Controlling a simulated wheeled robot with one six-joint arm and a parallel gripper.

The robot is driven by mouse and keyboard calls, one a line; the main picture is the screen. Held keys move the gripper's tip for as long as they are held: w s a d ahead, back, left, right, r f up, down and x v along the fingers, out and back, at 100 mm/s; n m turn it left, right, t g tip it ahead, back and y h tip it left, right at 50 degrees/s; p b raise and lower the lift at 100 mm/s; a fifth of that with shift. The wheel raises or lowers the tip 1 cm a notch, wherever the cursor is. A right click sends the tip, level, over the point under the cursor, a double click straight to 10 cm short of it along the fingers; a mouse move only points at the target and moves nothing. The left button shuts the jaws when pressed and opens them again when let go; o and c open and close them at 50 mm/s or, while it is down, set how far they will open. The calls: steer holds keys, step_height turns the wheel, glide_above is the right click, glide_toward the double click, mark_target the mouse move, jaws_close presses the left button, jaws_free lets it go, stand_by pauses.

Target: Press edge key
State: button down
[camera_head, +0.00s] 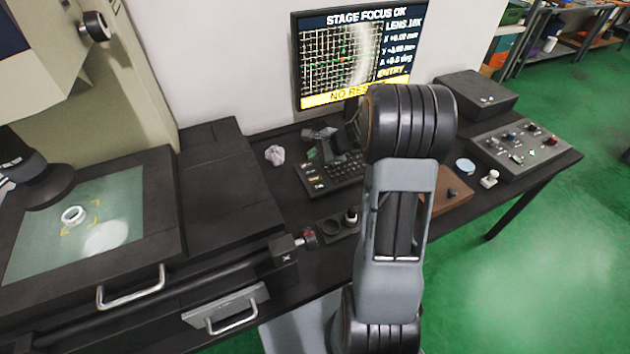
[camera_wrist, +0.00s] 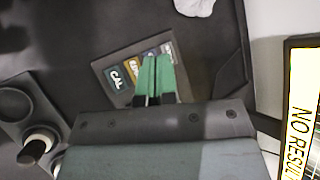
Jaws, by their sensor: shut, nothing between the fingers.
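The keypad (camera_head: 338,180) lies on the dark bench below the monitor, with rows of dark keys and a few labelled ones at its left end. In the wrist view one corner of the keypad (camera_wrist: 104,66) shows a key marked CAL (camera_wrist: 117,78) and several other coloured keys in a row. I cannot read an edge label on any of them. My gripper (camera_wrist: 156,78) is shut and empty, its green fingertips in front of the key row and hiding part of it. I cannot tell whether they touch it. In the head view my gripper (camera_head: 312,153) is at the keypad's far left side.
The monitor (camera_head: 352,52) reads STAGE FOCUS OK, ENTRY and a partly hidden NO RESULT. A measuring stage (camera_head: 130,190) with a ring (camera_head: 73,215) stands left. A crumpled white piece (camera_head: 275,155) lies beside the keypad. A control box (camera_head: 519,144) is at right.

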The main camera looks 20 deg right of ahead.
mark_target(315, 180)
steer(key=shift+f+b, duration=2.65)
steer(key=shift+f, duration=0.95)
steer(key=shift+f, duration=0.2)
steer(key=shift+f+b, duration=0.25)
steer(key=shift+b, duration=0.2)
steer(key=shift+f+b, duration=0.3)
steer(key=shift+b, duration=0.05)
steer(key=shift+r, duration=0.15)
steer(key=shift+r+p, duration=0.55)
steer(key=shift+r, duration=0.05)
steer(key=shift+r+p, duration=1.9)
steer(key=shift+r, duration=0.6)
